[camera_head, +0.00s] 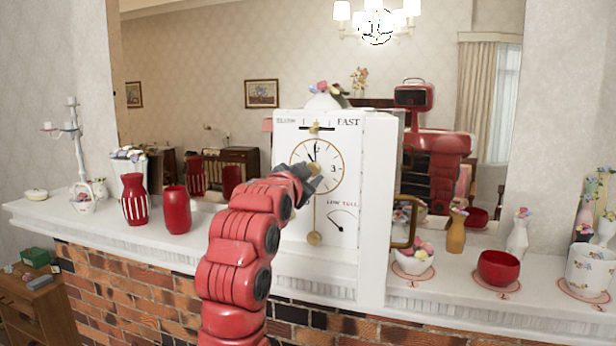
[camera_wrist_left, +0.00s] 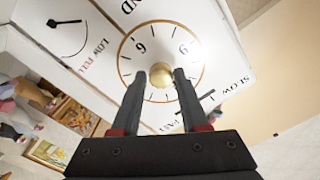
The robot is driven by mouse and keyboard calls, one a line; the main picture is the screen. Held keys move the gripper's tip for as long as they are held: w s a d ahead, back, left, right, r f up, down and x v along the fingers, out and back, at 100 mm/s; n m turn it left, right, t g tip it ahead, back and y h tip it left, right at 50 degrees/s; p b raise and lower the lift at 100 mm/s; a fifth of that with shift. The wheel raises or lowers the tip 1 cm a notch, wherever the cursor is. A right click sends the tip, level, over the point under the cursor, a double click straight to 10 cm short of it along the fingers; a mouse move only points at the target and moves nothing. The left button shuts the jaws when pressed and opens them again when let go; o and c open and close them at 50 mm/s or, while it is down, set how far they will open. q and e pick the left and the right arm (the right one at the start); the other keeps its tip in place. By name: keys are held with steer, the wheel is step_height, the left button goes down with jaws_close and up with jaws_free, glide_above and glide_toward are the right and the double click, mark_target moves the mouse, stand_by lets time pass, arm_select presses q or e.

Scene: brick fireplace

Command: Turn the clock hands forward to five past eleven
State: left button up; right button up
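A tall white clock (camera_head: 348,215) stands on the mantel, with a gold-ringed round face (camera_head: 338,180), dial markings and a pendulum (camera_head: 314,238) below. In the head view, dark clock hands (camera_head: 311,155) show in the upper left of the face, near the eleven; the lower left is covered by my left gripper (camera_head: 312,178). In the left wrist view the face (camera_wrist_left: 140,48) is upside down. My left gripper (camera_wrist_left: 162,74) is open in front of it, with a gold knob (camera_wrist_left: 160,80) showing between its fingers. I cannot tell whether they touch it. My right gripper is out of view.
Two red vases (camera_head: 176,210) and a white candelabrum (camera_head: 74,140) stand left of the clock. To its right are a brass handle (camera_head: 411,237), a flower bowl (camera_head: 413,263), an ochre vase (camera_head: 456,232) and a red bowl (camera_head: 498,268). A mirror behind reflects the room.

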arm_select(q)
steer(key=o, duration=0.3)
steer(key=b+v, duration=1.6)
steer(key=v, duration=0.1)
steer(key=shift+s, duration=0.15)
steer(key=shift+r, duration=0.1)
